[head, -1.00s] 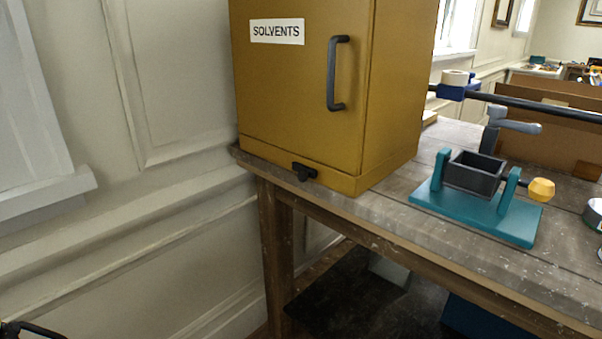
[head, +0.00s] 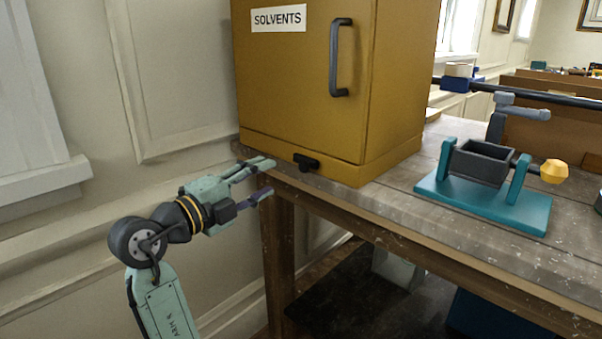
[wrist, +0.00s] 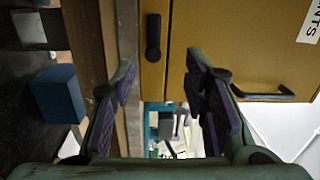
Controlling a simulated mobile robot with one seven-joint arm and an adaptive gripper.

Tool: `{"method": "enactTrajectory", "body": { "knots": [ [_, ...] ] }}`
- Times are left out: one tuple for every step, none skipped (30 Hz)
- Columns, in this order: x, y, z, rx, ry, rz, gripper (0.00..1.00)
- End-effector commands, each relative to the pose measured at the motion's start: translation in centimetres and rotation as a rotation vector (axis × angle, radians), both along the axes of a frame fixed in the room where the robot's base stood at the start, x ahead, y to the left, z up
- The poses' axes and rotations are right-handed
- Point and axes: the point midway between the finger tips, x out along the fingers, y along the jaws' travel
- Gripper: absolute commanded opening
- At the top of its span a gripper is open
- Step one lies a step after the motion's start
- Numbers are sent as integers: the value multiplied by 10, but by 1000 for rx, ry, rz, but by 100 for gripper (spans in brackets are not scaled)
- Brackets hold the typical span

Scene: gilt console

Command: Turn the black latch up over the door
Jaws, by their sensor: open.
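The ochre cabinet labelled SOLVENTS (head: 285,85) stands on the bench, with its door shut. The black latch (head: 306,162) is on the cabinet's base strip, just below the door's lower edge, and lies roughly sideways. My gripper (head: 268,177) is open and empty, to the left of the latch at about its height and apart from it. In the wrist view, the latch (wrist: 153,38) shows beyond and between the open fingers (wrist: 160,85), near the seam between door and base. The door's dark handle (head: 339,58) is higher up on the right.
The wooden bench (head: 400,215) has its front edge just below the cabinet. A teal stand with a grey tray and yellow knob (head: 485,205) is to the right. A dark bar (head: 540,95) runs behind it. A panelled wall (head: 180,80) is on the left.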

Motion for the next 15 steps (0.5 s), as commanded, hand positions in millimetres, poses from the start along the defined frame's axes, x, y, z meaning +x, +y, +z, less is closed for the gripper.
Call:
{"method": "enactTrajectory", "body": {
  "knots": [
    [-1,-7,-5,27,-3,-33,41],
    [-1,-10,-6,38,-4,-45,41],
    [-1,-13,-7,47,-6,-56,41],
    [0,-16,-7,51,-7,-60,41],
    [3,-18,-7,51,-7,-61,41],
    [6,-21,-6,51,-6,-62,41],
    [9,-24,-6,50,-6,-62,41],
    [13,-27,-6,48,-6,-61,41],
    [18,-32,-6,48,-5,-60,41],
    [23,-36,-5,47,-4,-61,41],
    [27,-40,-5,47,-5,-61,41],
    [33,-45,-5,48,-5,-60,41],
    [37,-50,-5,48,-5,-60,41],
    [42,-53,-5,47,-5,-59,41],
    [48,-58,-5,46,-4,-58,41]
  ]
}}
